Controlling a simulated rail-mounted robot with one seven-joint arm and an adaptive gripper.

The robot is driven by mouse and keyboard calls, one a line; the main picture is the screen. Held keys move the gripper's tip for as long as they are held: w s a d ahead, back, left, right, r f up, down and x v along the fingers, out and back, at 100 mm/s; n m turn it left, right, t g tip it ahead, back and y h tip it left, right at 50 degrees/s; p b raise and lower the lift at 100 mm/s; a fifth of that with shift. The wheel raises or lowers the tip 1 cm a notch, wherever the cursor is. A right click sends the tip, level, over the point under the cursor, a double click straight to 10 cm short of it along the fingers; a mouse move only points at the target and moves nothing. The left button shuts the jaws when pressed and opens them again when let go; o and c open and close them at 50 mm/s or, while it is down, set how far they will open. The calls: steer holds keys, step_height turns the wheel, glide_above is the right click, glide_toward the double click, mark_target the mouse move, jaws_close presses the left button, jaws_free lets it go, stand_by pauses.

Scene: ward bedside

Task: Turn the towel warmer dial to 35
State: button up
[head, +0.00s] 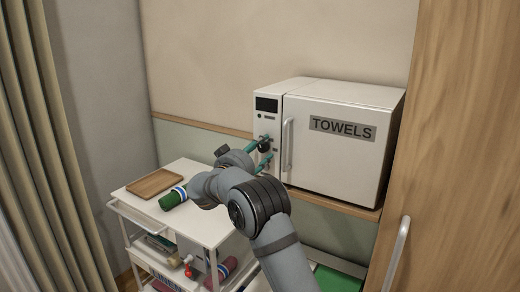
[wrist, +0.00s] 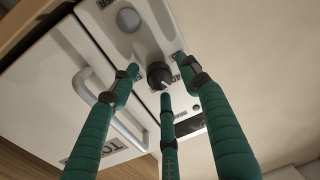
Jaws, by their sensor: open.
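The towel warmer (head: 345,141) is a white box with a "TOWELS" door, on a shelf at the back right. Its dial (wrist: 160,75) is a dark round knob on the narrow front panel, with a pale pointer mark; the scale numbers cannot be read. In the head view, the dial (head: 265,146) is partly hidden by my fingers. My gripper (wrist: 158,74) is open, its three teal fingers spread around the dial with their tips close to the panel. Gaps show between the fingertips and the dial. In the head view, my gripper (head: 264,151) is at the panel.
The door handle (head: 288,145) stands out right beside the dial; it also shows in the wrist view (wrist: 95,88). A grey round button (wrist: 128,20) sits near the dial. A white cart (head: 205,228) with a wooden tray (head: 156,183) and green roll (head: 173,198) stands left.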

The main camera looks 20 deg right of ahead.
steer(key=shift+c, duration=1.2)
steer(key=c, duration=0.9)
steer(key=shift+n+b, duration=0.6)
steer(key=shift+b, duration=0.35)
steer(key=shift+a+n+b, duration=0.1)
steer(key=shift+n+b, duration=0.6)
steer(key=shift+b, duration=0.2)
steer(key=n+b, duration=0.1)
steer(key=n, duration=0.1)
steer(key=n+b, duration=0.2)
steer(key=shift+w+r, duration=0.1)
steer(key=shift+r, duration=0.1)
steer(key=n, duration=0.4)
steer(key=shift+r+n+g, duration=0.15)
steer(key=shift+n+g, duration=0.15)
steer(key=shift+g, duration=0.1)
steer(key=n, duration=0.4)
steer(key=shift+w+a+n+p, duration=0.1)
steer(key=shift+n+p, duration=0.2)
